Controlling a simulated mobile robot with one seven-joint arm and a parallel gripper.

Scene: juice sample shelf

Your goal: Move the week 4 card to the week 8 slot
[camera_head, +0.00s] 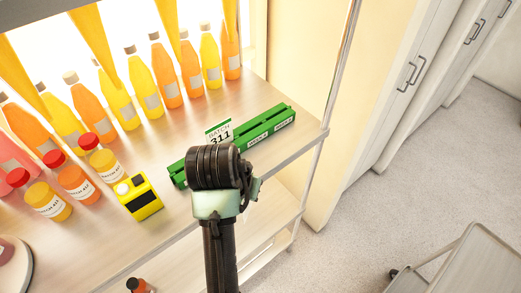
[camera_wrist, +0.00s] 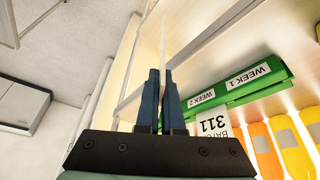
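A long green rack (camera_head: 270,126) with white week labels stands near the shelf's front edge. In the wrist view the rack (camera_wrist: 265,84) shows labels that read WEEK 1 and WEEK 2. A batch card 311 (camera_head: 218,133) stands upright at the rack; it also shows in the wrist view (camera_wrist: 212,124). My gripper's two blue fingers (camera_wrist: 163,85) are close together. A thin pale strip (camera_wrist: 163,42) sticks out between them, like a card seen edge-on; its face and number are hidden. In the head view my wrist covers part of the rack and the fingertips are hidden.
Orange and yellow bottles (camera_head: 166,75) line the back of the shelf. A metal shelf post (camera_head: 340,70) rises at the right. A grey cart (camera_head: 450,265) stands on the floor.

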